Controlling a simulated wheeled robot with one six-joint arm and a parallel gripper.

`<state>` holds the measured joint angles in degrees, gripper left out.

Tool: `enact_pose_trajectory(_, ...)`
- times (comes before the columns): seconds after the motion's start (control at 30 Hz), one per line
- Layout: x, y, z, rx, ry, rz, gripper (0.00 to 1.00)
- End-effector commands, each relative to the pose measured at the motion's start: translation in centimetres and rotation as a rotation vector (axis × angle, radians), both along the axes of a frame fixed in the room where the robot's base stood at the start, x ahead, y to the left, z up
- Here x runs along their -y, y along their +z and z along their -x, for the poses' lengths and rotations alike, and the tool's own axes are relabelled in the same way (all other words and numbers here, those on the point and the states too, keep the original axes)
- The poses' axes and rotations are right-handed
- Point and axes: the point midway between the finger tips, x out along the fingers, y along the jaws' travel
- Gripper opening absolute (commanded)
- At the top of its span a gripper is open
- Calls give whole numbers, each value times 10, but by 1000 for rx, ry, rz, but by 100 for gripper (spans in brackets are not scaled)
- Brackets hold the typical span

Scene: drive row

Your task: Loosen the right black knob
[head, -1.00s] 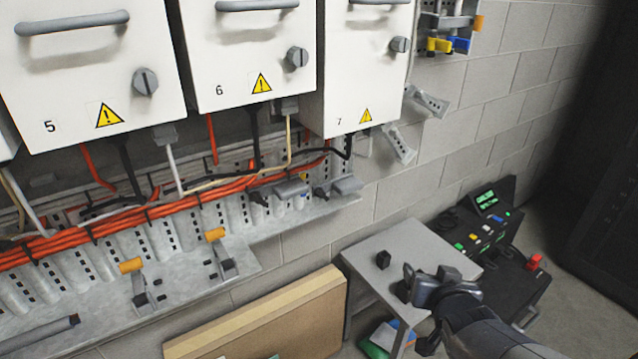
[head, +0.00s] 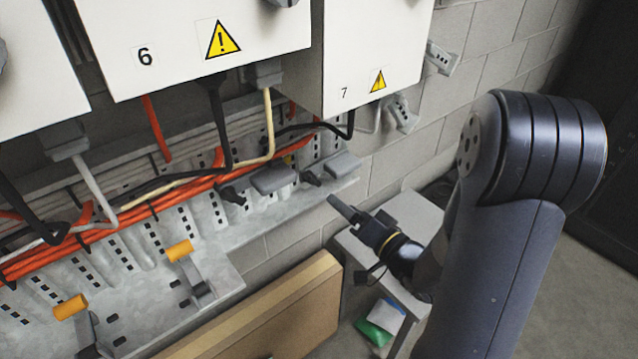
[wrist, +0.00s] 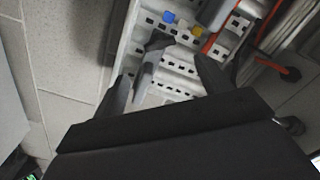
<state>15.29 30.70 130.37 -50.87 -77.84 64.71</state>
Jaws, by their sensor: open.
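The right black knob (head: 311,178) sits near the front edge of the perforated metal tray (head: 215,212), between two grey blocks in the head view. The left black knob (head: 231,195) is further left on the same edge. My gripper (head: 338,205) is just below and right of the right knob, apart from it, pointing up and left. In the wrist view my gripper (wrist: 162,72) is open, with its two dark fingers spread. A dark-topped grey part shows between them; I cannot tell whether it is a knob. Nothing is held.
Orange cables (head: 130,213) and black and cream leads run along the tray. White cabinet 7 (head: 375,50) hangs above. Orange-handled levers (head: 180,250) are at left. A grey table (head: 412,215) and a cardboard-coloured panel (head: 290,310) stand below.

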Motion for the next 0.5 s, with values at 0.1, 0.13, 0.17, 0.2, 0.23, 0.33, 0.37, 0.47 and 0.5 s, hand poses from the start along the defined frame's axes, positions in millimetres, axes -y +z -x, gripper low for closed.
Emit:
enact_pose_trajectory(0.1,-13,1,-16,2,6,1,73)
enact_pose_trajectory(0.13,-16,1,-21,2,6,1,73)
enact_pose_trajectory(0.17,-19,1,-25,0,5,1,73)
enact_pose_trajectory(0.2,-23,1,-31,0,5,1,73)
enact_pose_trajectory(0.23,-26,1,-36,1,5,2,73)
enact_pose_trajectory(0.33,-36,1,-50,0,4,2,73)
enact_pose_trajectory(0.37,-38,1,-54,1,3,2,73)
enact_pose_trajectory(0.47,-44,1,-65,1,1,2,73)
enact_pose_trajectory(0.5,-46,0,-68,1,1,2,73)
